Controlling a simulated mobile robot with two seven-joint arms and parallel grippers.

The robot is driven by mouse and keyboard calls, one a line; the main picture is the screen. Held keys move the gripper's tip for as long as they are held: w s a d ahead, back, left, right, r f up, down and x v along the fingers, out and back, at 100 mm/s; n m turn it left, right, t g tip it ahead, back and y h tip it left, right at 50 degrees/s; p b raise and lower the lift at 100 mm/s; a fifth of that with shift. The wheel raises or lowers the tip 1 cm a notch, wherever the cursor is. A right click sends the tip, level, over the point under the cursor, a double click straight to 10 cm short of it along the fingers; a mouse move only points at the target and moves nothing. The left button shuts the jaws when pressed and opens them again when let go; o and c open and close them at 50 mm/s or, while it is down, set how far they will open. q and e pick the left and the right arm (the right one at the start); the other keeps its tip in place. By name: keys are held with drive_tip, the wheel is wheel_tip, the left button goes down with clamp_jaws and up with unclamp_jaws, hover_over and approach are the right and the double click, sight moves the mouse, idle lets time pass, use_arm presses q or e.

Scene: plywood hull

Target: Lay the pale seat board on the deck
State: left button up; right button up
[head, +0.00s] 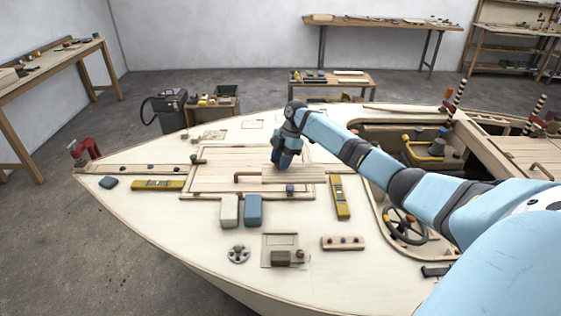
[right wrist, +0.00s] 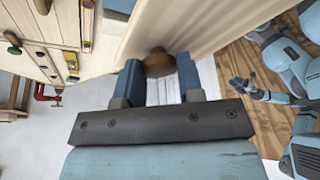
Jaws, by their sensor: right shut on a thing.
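The pale seat board (head: 300,175) is in the head view over the framed hatch panel in the middle of the deck (head: 150,205). My right gripper (head: 284,164) points down at the board. In the right wrist view my right gripper (right wrist: 160,78) is shut on the board's round brown knob (right wrist: 158,64), and the pale board (right wrist: 190,22) spreads beyond it. I cannot tell whether the board touches the hatch panel. What looks like my left gripper (right wrist: 242,90) shows small at the right of the wrist view; its jaws are unclear.
Grey (head: 229,210) and blue (head: 253,210) blocks lie in front of the hatch. Yellow levels lie left (head: 158,185) and right (head: 342,197) of it. A steering wheel (head: 405,226) and open cockpit are at right. The deck's front left has free room.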

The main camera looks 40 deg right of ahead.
drive_tip(key=shift+f+b, duration=1.75)
drive_tip(key=shift+f, duration=0.5)
drive_tip(key=shift+f+b, duration=4.55)
drive_tip(key=shift+f, duration=2.15)
use_arm(q)
wheel_tip(320, 180, down, 12)
drive_tip(key=b, duration=0.1)
drive_tip(key=shift+w+d+n, duration=0.3)
drive_tip(key=shift+w+d, duration=0.1)
use_arm(e)
drive_tip(key=shift+f, duration=0.8)
use_arm(q)
drive_tip(key=shift+r, duration=0.1)
use_arm(e)
drive_tip(key=o, duration=0.9)
use_arm(q)
drive_tip(key=shift+a, duration=0.15)
use_arm(e)
drive_tip(key=shift+o, duration=1)
